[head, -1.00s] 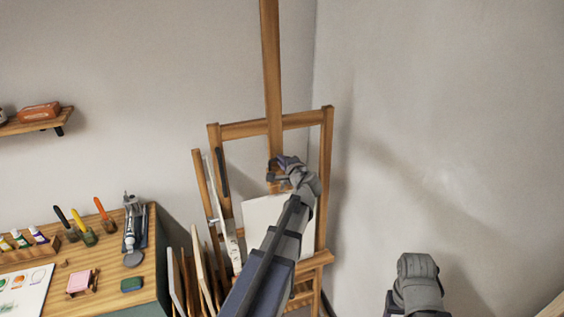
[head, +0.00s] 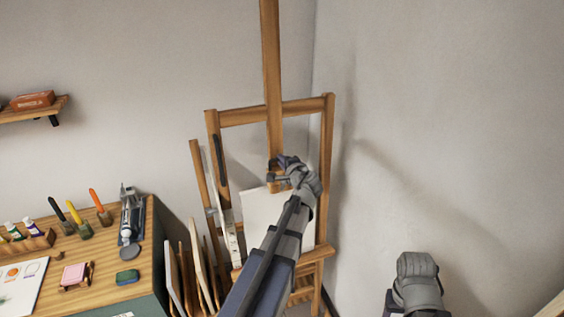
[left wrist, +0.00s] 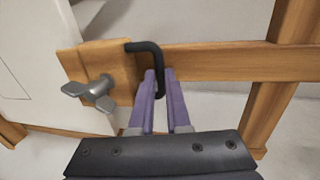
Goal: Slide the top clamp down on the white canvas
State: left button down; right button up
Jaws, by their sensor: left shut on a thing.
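The white canvas (head: 262,212) stands on the wooden easel (head: 329,150), partly behind my left arm; its edge shows at the left of the left wrist view (left wrist: 22,85). The top clamp (head: 273,183) is a wooden block on the easel's mast at the canvas's top edge. In the left wrist view the clamp block (left wrist: 115,72) has a grey wing screw (left wrist: 92,92) and a black bent handle (left wrist: 146,46). My left gripper (left wrist: 160,75) is shut on that handle, with a purple finger on either side. I cannot tell whether the clamp presses on the canvas. My right gripper's fingers are not visible.
A desk (head: 105,262) with paints and brushes stands left of the easel, and several canvases (head: 175,268) lean between them. A shelf (head: 35,109) is on the left wall. The right wall (head: 450,120) is bare. My right arm shows at bottom right.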

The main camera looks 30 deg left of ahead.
pick_arm(q)
jog(key=c, duration=0.9)
grip_release()
jog(key=p+v, duration=0.2)
jog(key=v, duration=0.6)
jog(key=shift+a+r, duration=0.1)
jog(key=shift+w, duration=0.1)
jog(key=s+d+f+n+g+h+b, duration=0.1)
jog(key=s+d+f+g+h+b, duration=0.2)
jog(key=s+d+f, duration=0.4)
jog(key=s+d+f+n+g+h+b, duration=0.2)
jog(key=s+d+f+b, duration=0.4)
jog(key=d+f, duration=0.6)
jog(key=s+d+f+n+g+h+b, duration=0.1)
jog(key=s+d+f+g+h+b, duration=0.3)
jog(key=s+d+f, duration=0.5)
jog(key=shift+s+d+f+n+g+h, duration=0.1)
jog(key=shift+d+f+n+g+h, duration=0.15)
jog(key=shift+d, duration=0.3)
jog(key=shift+s+d+f+n+g+h, duration=0.15)
jog(key=shift+d+f+h, duration=0.2)
jog(key=shift+d, duration=0.2)
